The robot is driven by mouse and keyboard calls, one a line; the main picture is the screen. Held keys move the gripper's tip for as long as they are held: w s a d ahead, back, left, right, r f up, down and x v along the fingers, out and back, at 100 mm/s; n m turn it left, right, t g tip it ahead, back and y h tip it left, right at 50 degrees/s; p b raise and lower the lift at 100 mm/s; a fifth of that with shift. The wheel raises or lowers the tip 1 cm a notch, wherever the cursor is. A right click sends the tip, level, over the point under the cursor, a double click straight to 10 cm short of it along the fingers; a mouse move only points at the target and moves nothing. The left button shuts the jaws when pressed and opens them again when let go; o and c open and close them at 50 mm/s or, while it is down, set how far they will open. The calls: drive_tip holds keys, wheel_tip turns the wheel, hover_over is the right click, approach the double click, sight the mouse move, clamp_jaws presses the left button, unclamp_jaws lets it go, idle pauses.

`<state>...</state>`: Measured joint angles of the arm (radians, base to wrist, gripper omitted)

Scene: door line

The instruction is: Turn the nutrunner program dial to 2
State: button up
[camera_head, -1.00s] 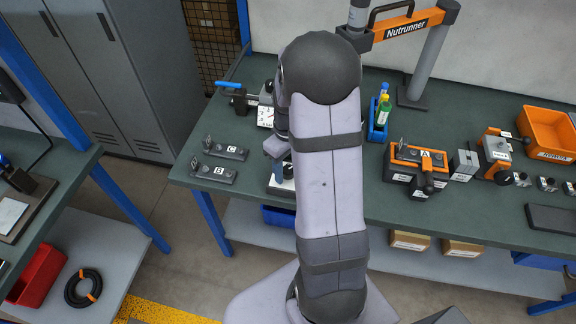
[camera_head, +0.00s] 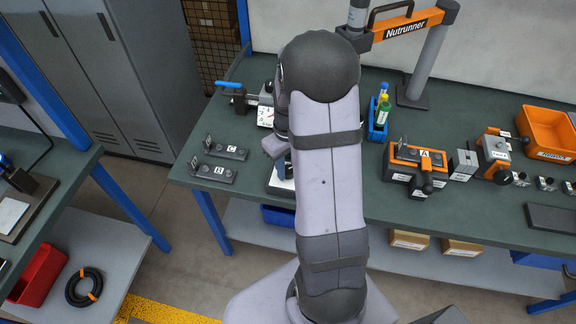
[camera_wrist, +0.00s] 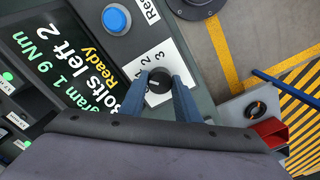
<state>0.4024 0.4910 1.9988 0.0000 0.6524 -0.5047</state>
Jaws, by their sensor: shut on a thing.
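In the wrist view, the program dial (camera_wrist: 158,84) is a black round knob on a white plate (camera_wrist: 176,56) printed with 1, 2 and 3. My gripper (camera_wrist: 159,88) has its two blue fingers on either side of the knob, shut on it. A small pale mark shows on the knob; which number it points to is unclear. The screen (camera_wrist: 60,62) beside it reads program 1, 9 Nm, bolts left 2, Ready. In the head view my arm hides most of the dial's unit.
A blue button (camera_wrist: 116,19) sits near the dial plate, and a dark round part (camera_wrist: 195,6) lies at the top edge. On the bench (camera_head: 335,205), fixtures (camera_head: 219,173) stand left and an orange fixture (camera_head: 414,165) right. The orange Nutrunner arm (camera_head: 405,29) is behind.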

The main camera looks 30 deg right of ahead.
drive_tip(key=m+p, duration=0.1)
drive_tip(key=m, duration=0.5)
idle(0.6)
drive_tip(key=o, duration=1)
drive_tip(key=shift+o, duration=0.2)
drive_tip(key=shift+r+b, duration=0.55)
drive_tip(key=shift+r, duration=3.15)
drive_tip(key=shift+w, duration=0.1)
